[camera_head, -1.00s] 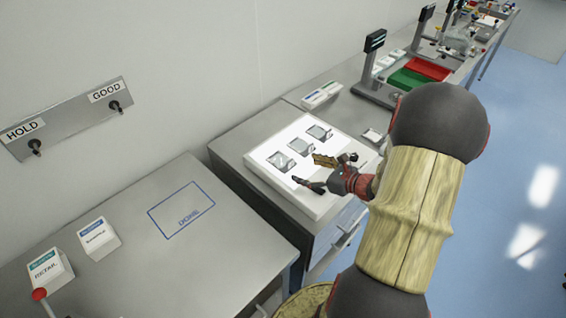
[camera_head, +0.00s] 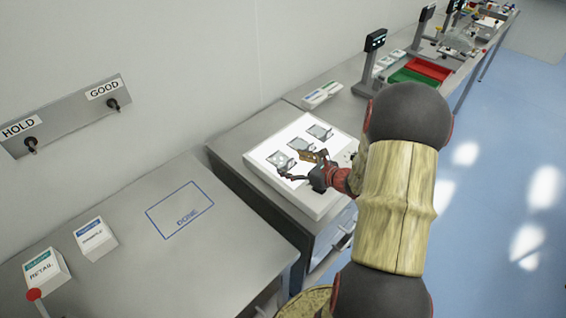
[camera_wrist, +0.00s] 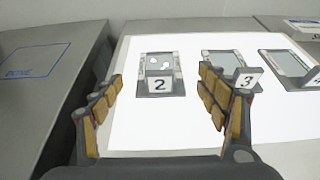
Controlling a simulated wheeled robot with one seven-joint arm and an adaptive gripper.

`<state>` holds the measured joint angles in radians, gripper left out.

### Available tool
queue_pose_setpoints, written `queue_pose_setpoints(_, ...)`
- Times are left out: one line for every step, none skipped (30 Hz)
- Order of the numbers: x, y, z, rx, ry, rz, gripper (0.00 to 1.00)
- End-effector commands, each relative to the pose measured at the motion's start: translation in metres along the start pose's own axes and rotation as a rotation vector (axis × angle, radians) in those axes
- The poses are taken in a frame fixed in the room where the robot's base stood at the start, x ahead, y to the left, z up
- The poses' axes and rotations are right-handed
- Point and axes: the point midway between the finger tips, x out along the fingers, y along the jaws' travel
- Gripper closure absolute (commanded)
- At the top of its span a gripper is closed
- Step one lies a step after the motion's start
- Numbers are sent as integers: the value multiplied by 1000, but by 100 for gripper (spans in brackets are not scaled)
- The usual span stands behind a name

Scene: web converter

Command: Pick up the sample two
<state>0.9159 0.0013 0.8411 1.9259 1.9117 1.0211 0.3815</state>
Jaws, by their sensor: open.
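Sample two (camera_wrist: 160,65) is a small grey framed pane with white spots, with an upright "2" tag at its near edge. It lies on the white lit panel (camera_wrist: 175,130). In the head view it is the nearest-left of the three samples (camera_head: 280,159). My gripper (camera_wrist: 160,100) is open and empty. Its fingers stand on either side of the "2" tag in the wrist view, short of the sample. In the head view my gripper (camera_head: 297,165) is over the panel, close to sample two. I cannot tell whether it touches anything.
Two boxes (camera_head: 97,238) stand farther left.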

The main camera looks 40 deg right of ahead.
Motion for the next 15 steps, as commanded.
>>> queue_pose_setpoints(0,0,0,0,0,0,26)
queue_pose_setpoints(0,0,0,0,0,0,28)
queue_pose_setpoints(0,0,0,0,0,0,30)
queue_pose_setpoints(0,0,0,0,0,0,32)
queue_pose_setpoints(0,0,0,0,0,0,34)
queue_pose_setpoints(0,0,0,0,0,0,36)
queue_pose_setpoints(0,0,0,0,0,0,38)
queue_pose_setpoints(0,0,0,0,0,0,39)
queue_pose_setpoints(0,0,0,0,0,0,42)
queue_pose_setpoints(0,0,0,0,0,0,43)
queue_pose_setpoints(0,0,0,0,0,0,45)
queue_pose_setpoints(0,0,0,0,0,0,47)
queue_pose_setpoints(0,0,0,0,0,0,49)
queue_pose_setpoints(0,0,0,0,0,0,51)
queue_pose_setpoints(0,0,0,0,0,0,53)
